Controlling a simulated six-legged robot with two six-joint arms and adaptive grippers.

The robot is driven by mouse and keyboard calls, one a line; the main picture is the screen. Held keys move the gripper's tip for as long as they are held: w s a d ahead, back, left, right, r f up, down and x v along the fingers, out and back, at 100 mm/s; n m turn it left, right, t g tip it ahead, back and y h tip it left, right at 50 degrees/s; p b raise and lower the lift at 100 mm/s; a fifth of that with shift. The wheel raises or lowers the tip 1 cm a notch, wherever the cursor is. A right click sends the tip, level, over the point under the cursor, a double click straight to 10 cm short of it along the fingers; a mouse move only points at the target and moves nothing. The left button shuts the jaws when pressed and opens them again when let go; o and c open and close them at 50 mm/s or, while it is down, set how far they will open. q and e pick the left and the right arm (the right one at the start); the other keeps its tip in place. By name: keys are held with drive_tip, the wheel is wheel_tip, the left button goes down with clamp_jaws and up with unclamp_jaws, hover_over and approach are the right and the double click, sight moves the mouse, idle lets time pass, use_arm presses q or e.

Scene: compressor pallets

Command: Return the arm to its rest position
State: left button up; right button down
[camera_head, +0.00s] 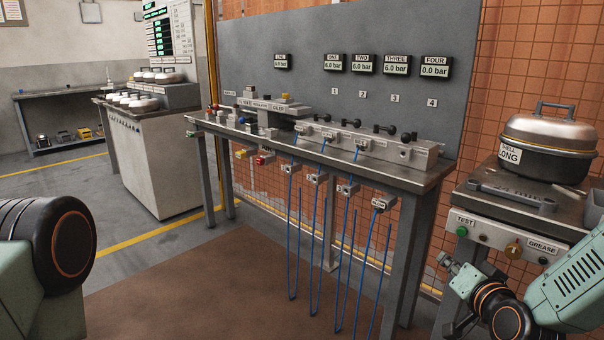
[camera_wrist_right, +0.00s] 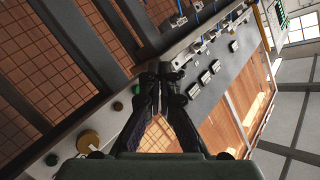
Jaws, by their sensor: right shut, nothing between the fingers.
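My right arm comes in at the lower right of the head view, and its gripper (camera_head: 456,275) is low in front of the bench with the TEST and GREASE labels. In the right wrist view the two dark fingers of my right gripper (camera_wrist_right: 165,75) come together at their tips, with nothing held between them. The gripper is partly hidden in the head view. A rounded black and green part of my left arm shows at the lower left of the head view; my left gripper is out of frame.
A steel bench (camera_head: 330,166) carries a valve manifold (camera_head: 370,145), with blue hoses (camera_head: 313,245) hanging from it. A lidded metal pot (camera_head: 548,145) stands on the right bench (camera_head: 475,205). A grey cabinet (camera_head: 160,160) stands at the left. The brown floor mat (camera_head: 200,285) is clear.

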drive_tip(key=s+a+f+n+g+y+p, duration=0.1)
drive_tip(key=s+a+f+n+g, duration=0.1)
drive_tip(key=s+a+f+g, duration=0.35)
drive_tip(key=s+a+f+n+g+y+p, duration=0.1)
drive_tip(key=s+a+f+n+g+p, duration=0.15)
drive_tip(key=s+f, duration=0.5)
drive_tip(key=s+a+f+n+g+p, duration=0.1)
drive_tip(key=s+a+f+g+p, duration=0.1)
drive_tip(key=s, duration=1)
drive_tip(key=s+a+f+n+g+h+p, duration=0.1)
drive_tip(key=s+f+g, duration=0.2)
drive_tip(key=s, duration=0.9)
drive_tip(key=shift+s+a+f+n+g+p, duration=0.3)
drive_tip(key=shift+s+a+n+g+p, duration=0.1)
drive_tip(key=shift+g, duration=0.7)
drive_tip(key=shift+d, duration=0.1)
